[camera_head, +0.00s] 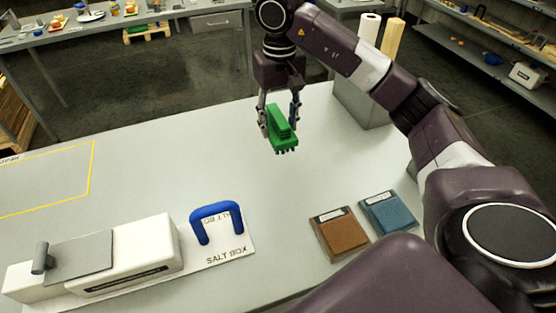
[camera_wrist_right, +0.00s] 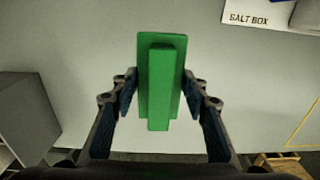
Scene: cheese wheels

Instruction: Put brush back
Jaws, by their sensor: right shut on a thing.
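My right gripper (camera_head: 280,116) comes down from the top of the head view and is shut on the green brush (camera_head: 284,134). The brush hangs with its bristles downward over the white table, and a gap to the tabletop seems to show. In the right wrist view my right gripper (camera_wrist_right: 160,100) has a finger on each side of the green brush (camera_wrist_right: 160,85), pressing its block. My left gripper is not in view.
A blue handle (camera_head: 217,217) stands on the "SALT BOX" plate beside a white box (camera_head: 130,255). A brown pad (camera_head: 340,233) and a blue pad (camera_head: 388,213) lie at the right. A yellow outline (camera_head: 92,170) marks the left. The table's (camera_head: 190,165) middle is clear.

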